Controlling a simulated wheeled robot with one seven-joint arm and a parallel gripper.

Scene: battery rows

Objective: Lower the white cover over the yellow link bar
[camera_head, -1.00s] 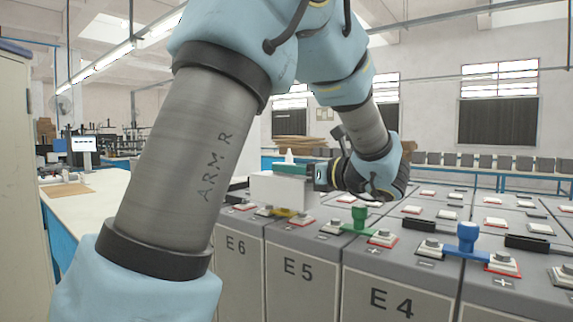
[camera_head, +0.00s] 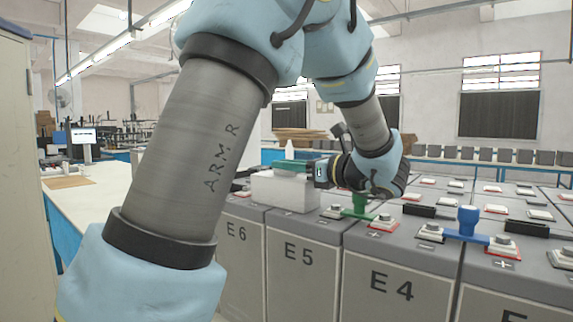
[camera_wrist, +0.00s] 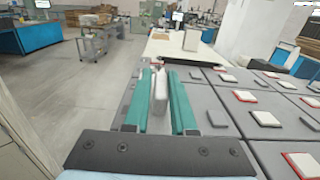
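The white cover (camera_head: 284,193) is a box with an upright handle on top. It sits low across the tops of the E6 and E5 batteries, and the yellow link bar is hidden beneath it. Whether its bottom edge rests fully on the batteries I cannot tell. My gripper (camera_head: 291,167), with teal fingers, is shut on the cover's handle from the right. In the wrist view the white handle (camera_wrist: 160,92) stands between the two teal fingers (camera_wrist: 164,100).
A green link bar (camera_head: 359,207) and a blue link bar (camera_head: 467,222) with upright knobs lie to the right on the battery row. Batteries with raised terminals surround the cover. A long pale table (camera_head: 95,205) stands to the left.

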